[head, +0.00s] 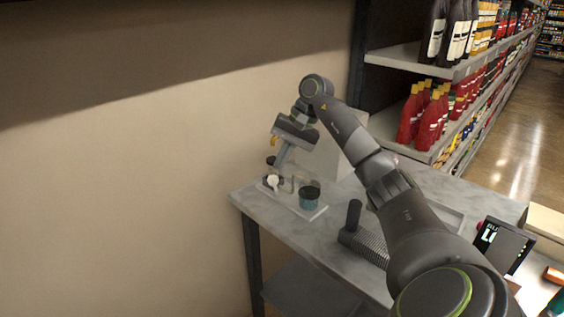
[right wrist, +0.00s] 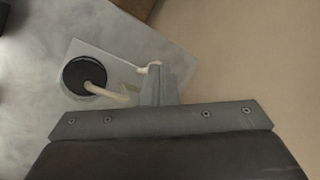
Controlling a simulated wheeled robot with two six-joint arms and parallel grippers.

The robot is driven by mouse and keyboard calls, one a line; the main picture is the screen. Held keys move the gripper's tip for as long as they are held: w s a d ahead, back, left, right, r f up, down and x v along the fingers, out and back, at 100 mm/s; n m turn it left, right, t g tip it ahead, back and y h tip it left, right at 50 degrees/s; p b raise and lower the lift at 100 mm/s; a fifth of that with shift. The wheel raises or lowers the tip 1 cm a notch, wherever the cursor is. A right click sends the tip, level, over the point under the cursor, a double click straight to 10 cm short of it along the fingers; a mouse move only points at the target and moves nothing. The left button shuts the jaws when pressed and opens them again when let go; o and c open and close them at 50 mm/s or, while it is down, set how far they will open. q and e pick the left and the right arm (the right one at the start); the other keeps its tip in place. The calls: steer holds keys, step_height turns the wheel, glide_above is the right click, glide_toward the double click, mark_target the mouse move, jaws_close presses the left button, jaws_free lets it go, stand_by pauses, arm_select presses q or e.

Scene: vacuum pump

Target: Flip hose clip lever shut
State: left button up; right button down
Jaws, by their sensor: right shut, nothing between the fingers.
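The pump set stands on a pale base plate (head: 312,215) at the table's far left corner; the plate also shows in the right wrist view (right wrist: 75,50). A jar of blue liquid (head: 309,199) has a black lid (right wrist: 86,75). A pale hose (right wrist: 112,95) runs from the lid toward my right gripper (right wrist: 160,70). A small pinkish-white piece, perhaps the clip lever (right wrist: 146,69), lies right at the fingertips; I cannot tell whether they touch. My right gripper (head: 280,166) is shut and empty, pointing down over the plate. The clip's body is mostly hidden. My left gripper is not in view.
A white round part (head: 272,182) stands on the plate left of the jar. A beige wall is close behind the pump set.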

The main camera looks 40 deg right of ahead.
step_height(320, 180, up, 6)
steer(key=s+a+p, duration=0.1)
steer(key=a+p, duration=0.1)
steer(key=shift+s+a+r, duration=0.25)
steer(key=shift+s+a, duration=0.1)
steer(key=shift+s, duration=0.05)
steer(key=shift+f, duration=0.1)
